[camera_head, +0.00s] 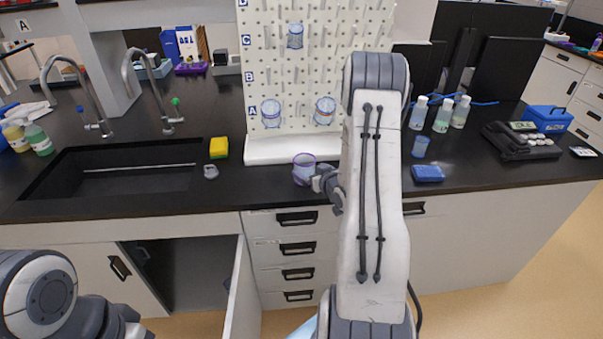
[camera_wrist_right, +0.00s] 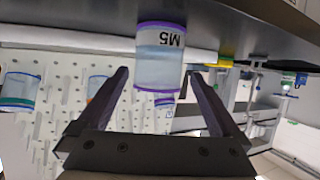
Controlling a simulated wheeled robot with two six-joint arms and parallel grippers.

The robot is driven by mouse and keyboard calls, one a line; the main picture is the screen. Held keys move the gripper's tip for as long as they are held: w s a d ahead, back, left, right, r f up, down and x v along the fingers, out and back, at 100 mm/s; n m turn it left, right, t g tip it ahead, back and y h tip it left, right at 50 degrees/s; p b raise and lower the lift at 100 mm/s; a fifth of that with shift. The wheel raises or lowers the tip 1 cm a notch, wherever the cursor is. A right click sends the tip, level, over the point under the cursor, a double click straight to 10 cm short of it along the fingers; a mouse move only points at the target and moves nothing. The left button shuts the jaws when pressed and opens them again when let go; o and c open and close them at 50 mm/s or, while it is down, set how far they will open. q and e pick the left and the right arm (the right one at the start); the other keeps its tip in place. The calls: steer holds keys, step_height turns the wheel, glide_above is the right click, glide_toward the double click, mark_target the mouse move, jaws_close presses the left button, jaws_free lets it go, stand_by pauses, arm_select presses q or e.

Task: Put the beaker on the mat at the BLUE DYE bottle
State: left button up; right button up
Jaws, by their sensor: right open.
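A clear beaker with purple rims (camera_head: 304,169) stands on the black counter in front of the pegboard. My right gripper (camera_head: 319,180) is open close at its right side. In the right wrist view, which is upside down, the beaker, marked M5 (camera_wrist_right: 161,60), shows between the spread fingers; contact cannot be told. No mat is clearly visible; my right arm hides part of the counter.
The pegboard (camera_head: 283,90) holds several beakers. A yellow sponge (camera_head: 219,148) lies by the sink (camera_head: 120,172). A cabinet door (camera_head: 243,290) hangs open below.

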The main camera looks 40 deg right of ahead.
steer(key=x, duration=0.3)
steer(key=p+x, duration=0.2)
steer(key=x, duration=0.2)
steer(key=shift+f, duration=0.1)
steer(key=shift+w+d+f+p, duration=0.25)
steer(key=shift+w+f+p, duration=0.1)
steer(key=shift+w, duration=0.2)
steer(key=c, duration=1.5)
steer(key=shift+r, duration=0.15)
